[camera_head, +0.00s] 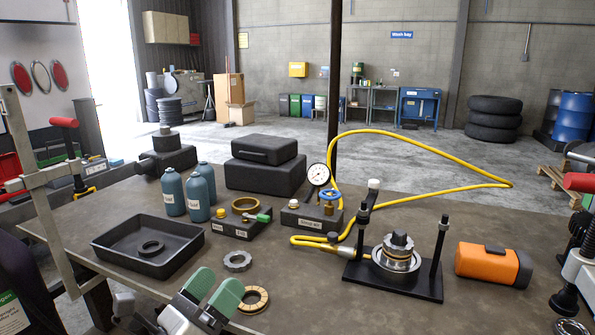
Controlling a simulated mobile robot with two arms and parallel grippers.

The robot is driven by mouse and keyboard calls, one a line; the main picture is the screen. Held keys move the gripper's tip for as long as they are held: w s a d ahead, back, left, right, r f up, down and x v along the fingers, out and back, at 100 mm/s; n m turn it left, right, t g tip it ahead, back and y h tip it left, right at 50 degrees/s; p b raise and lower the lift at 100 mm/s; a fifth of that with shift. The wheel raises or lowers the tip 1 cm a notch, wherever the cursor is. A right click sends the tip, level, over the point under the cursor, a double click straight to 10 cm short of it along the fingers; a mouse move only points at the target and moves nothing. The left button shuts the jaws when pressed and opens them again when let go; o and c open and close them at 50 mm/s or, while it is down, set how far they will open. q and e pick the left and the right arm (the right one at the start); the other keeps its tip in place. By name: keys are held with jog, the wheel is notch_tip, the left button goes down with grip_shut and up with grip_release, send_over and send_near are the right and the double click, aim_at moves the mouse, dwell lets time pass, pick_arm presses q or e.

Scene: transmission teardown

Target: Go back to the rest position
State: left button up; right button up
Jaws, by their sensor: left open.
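My left gripper (217,281) is at the bottom of the head view, left of the middle, over the near edge of the workbench (330,285). Its two green-padded fingers stand apart with nothing seen between them. A tan ring (254,299) lies on the bench just right of its fingers, and a grey toothed ring (237,261) lies just beyond them. My right gripper is not in view.
A black tray (112,247) holding a dark ring stands left. A press fixture (440,284) with a metal bearing stack, an orange flashlight (492,264), a pressure gauge (318,175) and a yellow hose (430,142) occupy the right side. Clamps stand at both sides.

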pick_arm(q)
jog(key=s+a+f+n+g+y, duration=0.35)
jog(key=f+n+y, duration=0.45)
jog(key=n, duration=0.6)
jog(key=s+a+f+n+g+y, duration=0.2)
jog(key=s+a+f+n+y, duration=0.4)
jog(key=f+n, duration=0.55)
jog(key=s+d+f+n+g, duration=0.1)
jog(key=s+f+n+g, duration=0.4)
jog(key=s, duration=0.3)
jog(key=s+d+f+n+g, duration=0.1)
jog(key=s+f+n+g, duration=0.4)
jog(key=s, duration=0.3)
notch_tip(320, 180, down, 24)
jog(key=s+g+p, duration=0.1)
jog(key=s+a+f+g+p, duration=0.1)
jog(key=s+a+f, duration=0.2)
jog(key=s+f, duration=1.1)
jog(key=shift+s+f+h, duration=0.2)
jog(key=shift+s+h, duration=0.1)
jog(key=shift+s, duration=0.65)
